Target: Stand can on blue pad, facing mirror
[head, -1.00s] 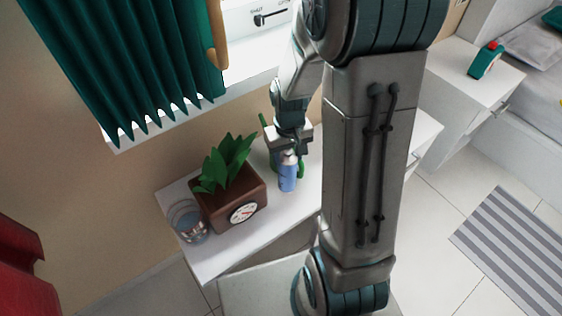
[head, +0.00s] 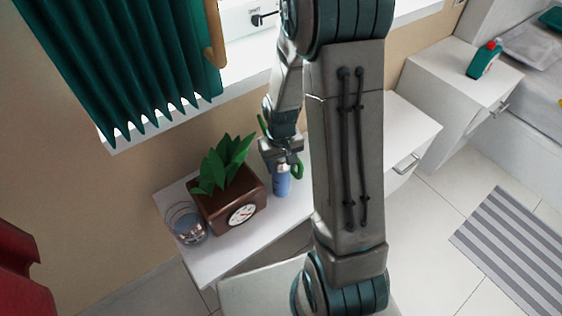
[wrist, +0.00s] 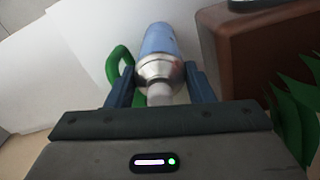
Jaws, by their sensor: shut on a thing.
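The can (head: 282,183) is a blue cylinder with a silver shoulder and a pale cap, above or on the white tabletop; whether its base touches cannot be told. My gripper (head: 282,160) is shut on its upper end from above. In the wrist view, the can (wrist: 158,42) lies between the two dark blue fingers (wrist: 160,88) of my gripper, its cap toward the camera. No blue pad and no mirror can be made out in these views.
A brown planter (head: 212,216) with a round dial and a glass (head: 186,223) stand left of the can. A green looped object (head: 299,169) is close on its right. Green curtains (head: 130,60) hang behind. Clear white tabletop (head: 262,227) lies in front.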

